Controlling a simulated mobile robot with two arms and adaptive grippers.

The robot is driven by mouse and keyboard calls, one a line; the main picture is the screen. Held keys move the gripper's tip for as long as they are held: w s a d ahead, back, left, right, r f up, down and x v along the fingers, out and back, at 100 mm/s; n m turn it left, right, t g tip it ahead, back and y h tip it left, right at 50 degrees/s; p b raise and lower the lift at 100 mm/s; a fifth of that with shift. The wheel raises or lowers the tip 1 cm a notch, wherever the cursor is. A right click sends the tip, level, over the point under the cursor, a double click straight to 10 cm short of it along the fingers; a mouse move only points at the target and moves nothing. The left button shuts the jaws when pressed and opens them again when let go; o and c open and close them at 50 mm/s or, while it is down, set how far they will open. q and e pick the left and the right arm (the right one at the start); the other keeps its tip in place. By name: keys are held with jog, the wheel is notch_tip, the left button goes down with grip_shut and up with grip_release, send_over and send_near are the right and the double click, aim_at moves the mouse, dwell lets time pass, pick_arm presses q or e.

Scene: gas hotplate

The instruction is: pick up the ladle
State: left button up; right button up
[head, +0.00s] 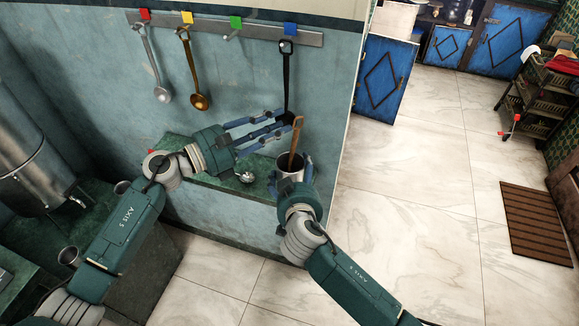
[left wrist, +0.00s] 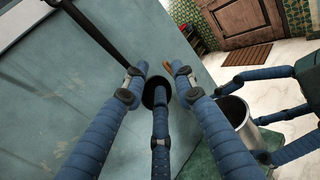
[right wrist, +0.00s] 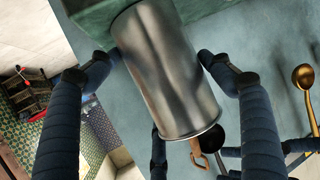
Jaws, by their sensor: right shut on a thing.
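A black ladle (head: 286,78) hangs below the blue hook of the wall rail. My left gripper (head: 281,122) is at its bowl with fingers apart. In the left wrist view the black ladle (left wrist: 98,32) comes down from the upper left, its dark bowl between the spread fingers. A silver ladle (head: 150,60) hangs under the red hook and a gold ladle (head: 190,68) under the yellow hook. My right gripper (head: 291,176) is shut around a metal canister (right wrist: 165,75), which holds a wooden-handled utensil (head: 295,138).
The rail (head: 210,27) has an empty green hook (head: 235,23). A green ledge (head: 222,184) runs along the wall below, with a small shiny metal object (head: 245,177) on it. A large metal vessel (head: 35,160) stands at the left.

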aim_at(296, 130)
pick_arm(q)
jog(key=shift+s+x, duration=0.15)
jog(key=shift+x, duration=1.45)
jog(key=shift+s+x, duration=0.15)
jog(key=shift+x, duration=1.45)
jog(key=shift+s, duration=0.1)
jog(key=shift+c, duration=0.6)
grip_shut()
